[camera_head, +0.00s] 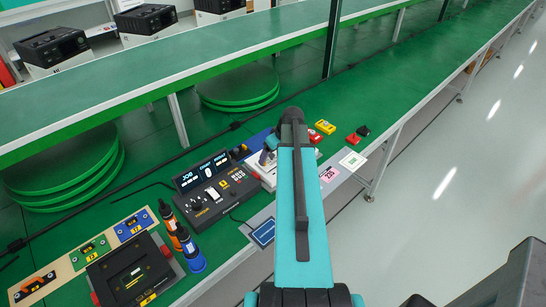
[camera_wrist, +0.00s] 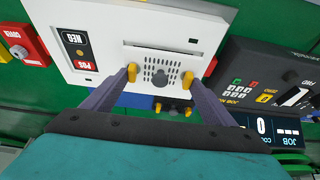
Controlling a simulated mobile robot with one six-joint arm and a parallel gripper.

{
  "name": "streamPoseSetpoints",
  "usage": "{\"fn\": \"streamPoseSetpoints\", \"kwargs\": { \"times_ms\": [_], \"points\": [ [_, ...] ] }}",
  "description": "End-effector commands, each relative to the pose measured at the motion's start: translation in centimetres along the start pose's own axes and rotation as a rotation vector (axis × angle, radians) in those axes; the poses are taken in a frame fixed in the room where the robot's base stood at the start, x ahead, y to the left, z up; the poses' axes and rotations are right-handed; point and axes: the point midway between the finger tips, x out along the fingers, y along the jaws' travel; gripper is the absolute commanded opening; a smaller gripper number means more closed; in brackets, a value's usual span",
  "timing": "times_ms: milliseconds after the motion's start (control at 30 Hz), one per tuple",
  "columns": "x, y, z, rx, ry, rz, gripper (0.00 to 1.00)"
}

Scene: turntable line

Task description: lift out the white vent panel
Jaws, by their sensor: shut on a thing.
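A thin dark line runs along the panel's far edge. I cannot tell whether the panel is clear of the housing. In the head view the white housing (camera_head: 262,169) is mostly hidden behind my arm, and the fingertips are not clear there.
A dark control box (camera_head: 213,187) with lit displays stands close to the housing; it also shows in the wrist view (camera_wrist: 265,75). Red and yellow button boxes (camera_head: 325,127) lie beyond. The green bench (camera_head: 430,85) is clear farther along.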

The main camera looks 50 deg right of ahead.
Motion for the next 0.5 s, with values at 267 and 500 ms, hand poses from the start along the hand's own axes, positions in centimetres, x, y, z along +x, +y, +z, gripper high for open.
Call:
{"fn": "streamPoseSetpoints", "kwargs": {
  "times_ms": [267, 500],
  "points": [
    [-1.9, -0.1, -0.5, -0.001, 0.001, 0.002, 0.55],
    [-3.2, -1.2, 2.1, 0.000, 0.001, 0.001, 0.55]
  ]
}}
